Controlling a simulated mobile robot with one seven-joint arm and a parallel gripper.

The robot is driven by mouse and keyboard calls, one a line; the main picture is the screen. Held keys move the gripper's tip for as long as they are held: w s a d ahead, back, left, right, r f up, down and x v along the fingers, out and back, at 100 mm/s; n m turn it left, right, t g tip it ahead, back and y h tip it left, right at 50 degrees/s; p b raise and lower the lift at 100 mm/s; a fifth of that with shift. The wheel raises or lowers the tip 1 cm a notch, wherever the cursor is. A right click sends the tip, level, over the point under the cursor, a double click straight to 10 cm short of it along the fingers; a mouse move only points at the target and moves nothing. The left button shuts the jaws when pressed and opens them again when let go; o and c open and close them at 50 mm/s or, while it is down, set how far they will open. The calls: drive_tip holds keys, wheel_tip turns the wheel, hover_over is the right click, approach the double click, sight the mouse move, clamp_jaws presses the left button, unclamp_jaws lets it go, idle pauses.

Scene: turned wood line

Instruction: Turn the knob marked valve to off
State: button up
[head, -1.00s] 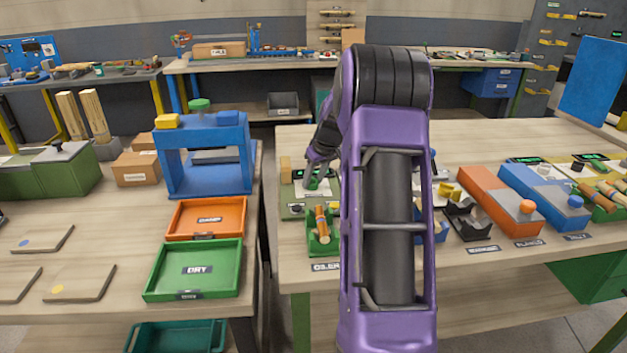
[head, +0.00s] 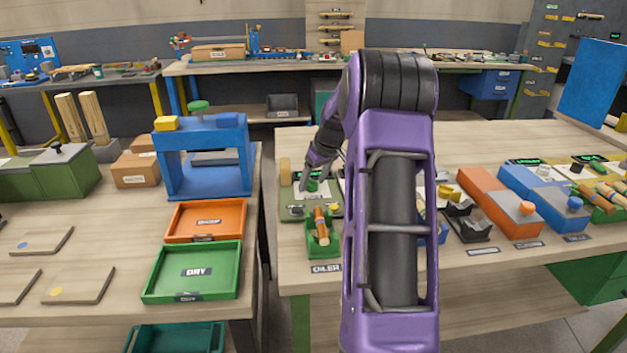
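A grey-green panel device (head: 290,197) stands on the right bench, left of my purple arm. It carries a pale plate, a green part (head: 312,185), a dark knob (head: 297,211) and a yellow knob (head: 333,208). No valve marking is readable at this size, so I cannot tell which part is the valve knob. My gripper (head: 311,180) points down over this device, close to the green part. Its fingers are too small and dark to show whether they are open or touch anything. My forearm hides the bench just right of the device.
A green bin (head: 309,245) holding orange-brown turned pieces stands in front of the device, behind an "OILER" label (head: 326,268). Orange (head: 490,195) and blue (head: 535,190) units stand to the right. A blue press frame (head: 175,165) and trays occupy the left bench.

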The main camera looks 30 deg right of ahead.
drive_tip(key=a+p+v, duration=0.1)
drive_tip(key=p+v, duration=0.1)
drive_tip(key=v, duration=1.5)
drive_tip(key=shift+d+r, duration=0.25)
drive_tip(key=shift+d, duration=0.25)
drive_tip(key=shift+a, duration=0.1)
